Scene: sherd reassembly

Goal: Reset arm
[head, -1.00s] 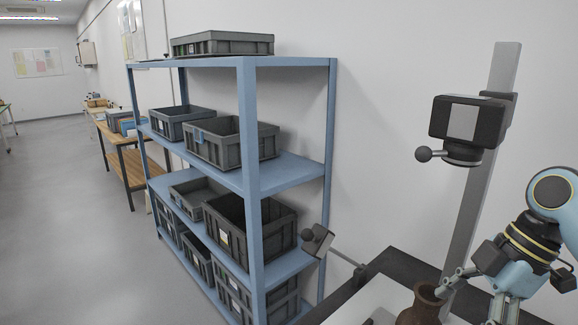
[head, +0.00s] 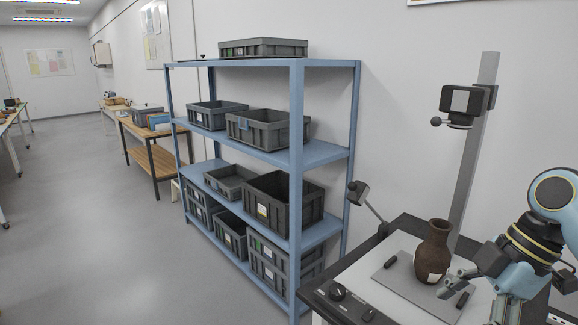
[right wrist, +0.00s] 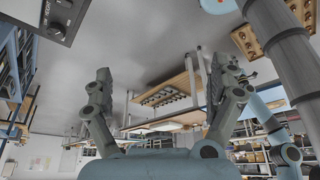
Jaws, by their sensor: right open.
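A brown vase (head: 433,252) stands upright on the stand's grey plate (head: 408,296), just left of the gripper in the picture. I cannot tell the gap between them in depth. My left gripper is in neither view.
A copy stand column (head: 470,160) carries a camera (head: 466,102); a lamp (head: 359,193) stands at its left. A blue shelf (head: 297,180) with several grey crates (head: 262,47) is at the wall. A wooden table (head: 150,130) stands farther back. The grey floor (head: 90,240) at left is clear.

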